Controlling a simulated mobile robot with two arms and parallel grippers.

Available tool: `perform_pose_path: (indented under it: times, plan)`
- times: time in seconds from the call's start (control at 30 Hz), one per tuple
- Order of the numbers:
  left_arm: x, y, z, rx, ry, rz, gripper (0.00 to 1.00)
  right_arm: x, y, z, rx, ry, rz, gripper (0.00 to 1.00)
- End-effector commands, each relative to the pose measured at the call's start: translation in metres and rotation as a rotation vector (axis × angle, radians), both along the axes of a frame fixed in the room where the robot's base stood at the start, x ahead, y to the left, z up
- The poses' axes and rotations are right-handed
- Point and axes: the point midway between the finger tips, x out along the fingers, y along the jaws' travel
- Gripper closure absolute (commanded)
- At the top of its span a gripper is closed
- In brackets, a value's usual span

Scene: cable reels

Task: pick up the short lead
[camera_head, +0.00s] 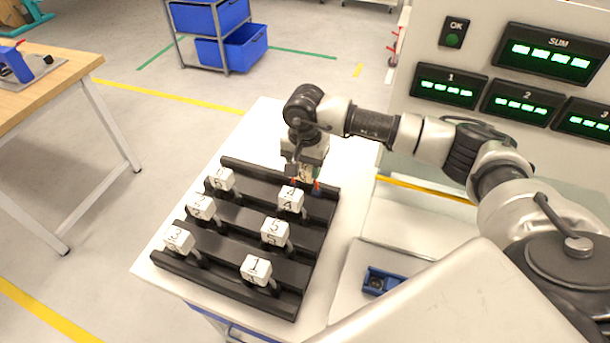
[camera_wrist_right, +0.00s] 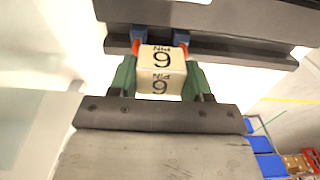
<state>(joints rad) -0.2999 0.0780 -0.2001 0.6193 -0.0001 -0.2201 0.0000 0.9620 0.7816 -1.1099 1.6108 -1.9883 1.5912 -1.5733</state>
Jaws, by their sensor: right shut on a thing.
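My right gripper (camera_head: 305,183) points down at the far right corner of a black slotted rack (camera_head: 262,178), just behind the white block marked 4 (camera_head: 290,199). In the right wrist view its green fingers with orange-red tips (camera_wrist_right: 160,62) are shut on a white block (camera_wrist_right: 161,57) marked PIN and a 6 or 9. A dark bar of the rack shows close behind the held block; I cannot tell whether they touch. I cannot make out a cable on the held block, so whether it is the short lead is unclear. My left gripper is not in view.
Several numbered white blocks stand on the rack, including 1 (camera_head: 256,270), 5 (camera_head: 275,231) and 3 (camera_head: 178,239). A panel with green displays (camera_head: 548,62) stands at the right. A blue fixture (camera_head: 381,281) lies right of the rack. A wooden table (camera_head: 58,73) is at the left.

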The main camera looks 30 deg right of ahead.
Motion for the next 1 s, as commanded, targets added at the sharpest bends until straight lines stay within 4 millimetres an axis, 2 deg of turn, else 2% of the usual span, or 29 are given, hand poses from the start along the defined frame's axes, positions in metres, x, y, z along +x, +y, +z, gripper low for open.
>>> perform_pose_path:
  times: [0.13,0.23,0.6,0.8,1.0]
  plan:
    - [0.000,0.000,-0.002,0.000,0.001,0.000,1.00,0.001,0.000,0.005,0.001,-0.004,0.000,0.79]
    - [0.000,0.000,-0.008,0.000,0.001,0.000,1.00,0.001,0.000,0.018,0.001,-0.006,0.000,0.79]
    - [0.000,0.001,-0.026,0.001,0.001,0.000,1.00,0.001,0.000,0.087,0.001,-0.004,0.000,0.79]
    - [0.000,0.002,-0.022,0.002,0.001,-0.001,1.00,0.000,0.000,0.111,0.000,-0.001,0.000,0.79]
    - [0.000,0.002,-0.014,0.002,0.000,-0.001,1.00,0.000,0.000,0.125,0.001,-0.002,0.000,0.79]
